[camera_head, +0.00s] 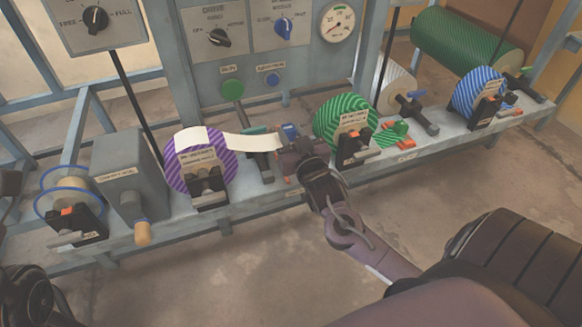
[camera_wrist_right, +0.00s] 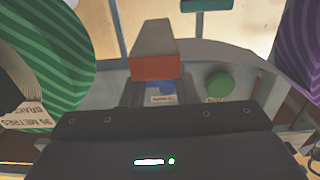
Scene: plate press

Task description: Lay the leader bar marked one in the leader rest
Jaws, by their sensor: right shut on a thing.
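A white strip (camera_head: 250,142) runs from the purple striped roll (camera_head: 205,165) to my right gripper (camera_head: 293,155). The gripper is shut at the strip's far end, on what looks like the leader bar, mostly hidden by the fingers; its mark cannot be read. In the right wrist view, a grey block with an orange-red face (camera_wrist_right: 155,66) stands in front of the gripper body; I cannot tell whether it is the bar or a finger. A teal piece (camera_head: 256,130) lies just left of the gripper and may belong to the leader rest.
A green striped roll (camera_head: 343,117) stands close to the right of my right gripper, behind a labelled black stand. A grey box (camera_head: 128,170) and a blue-rimmed spool (camera_head: 66,190) stand left of the purple roll. The panel's green button (camera_head: 232,90) is behind.

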